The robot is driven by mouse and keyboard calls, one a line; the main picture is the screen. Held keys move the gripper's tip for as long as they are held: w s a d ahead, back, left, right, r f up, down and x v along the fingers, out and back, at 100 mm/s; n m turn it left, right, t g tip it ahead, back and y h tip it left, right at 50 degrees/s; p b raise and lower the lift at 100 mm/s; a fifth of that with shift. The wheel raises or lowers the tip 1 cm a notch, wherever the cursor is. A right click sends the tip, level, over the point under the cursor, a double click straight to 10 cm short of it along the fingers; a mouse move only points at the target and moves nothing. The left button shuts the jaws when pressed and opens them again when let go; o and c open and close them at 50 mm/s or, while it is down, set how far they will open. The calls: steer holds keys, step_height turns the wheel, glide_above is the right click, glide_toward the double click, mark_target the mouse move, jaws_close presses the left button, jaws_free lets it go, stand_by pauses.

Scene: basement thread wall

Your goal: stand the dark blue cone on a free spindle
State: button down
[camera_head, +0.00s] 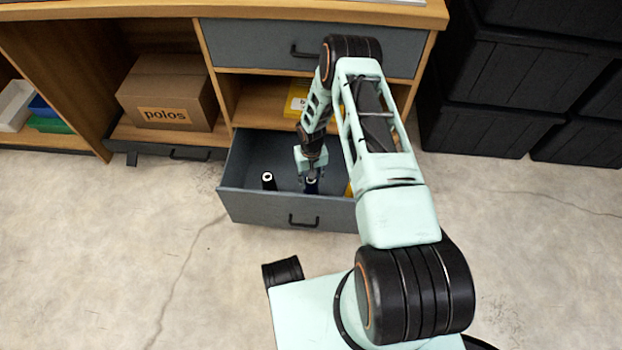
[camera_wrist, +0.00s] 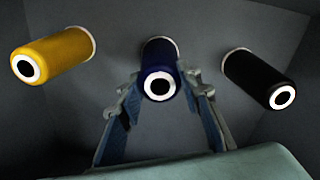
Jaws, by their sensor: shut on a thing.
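The dark blue cone (camera_wrist: 159,50) stands in the open grey drawer, between a yellow cone and a black cone in the wrist view. It also shows in the head view (camera_head: 311,186), partly hidden under my gripper (camera_head: 311,172). My gripper, also in the wrist view (camera_wrist: 160,80), is shut on the dark blue cone, one finger on each side of it. The cone's base is at the drawer floor as far as I can see. No free spindle is in view.
The black cone (camera_head: 268,181) stands left in the drawer (camera_head: 290,212), and it is at the right in the wrist view (camera_wrist: 258,78). The yellow cone (camera_wrist: 52,58) stands on the other side. A cardboard box (camera_head: 168,92) sits on the shelf. Black crates (camera_head: 500,90) stand at right.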

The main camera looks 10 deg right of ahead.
steer(key=c, duration=1.3)
jaws_free()
steer(key=shift+r, duration=0.1)
step_height(320, 180, up, 12)
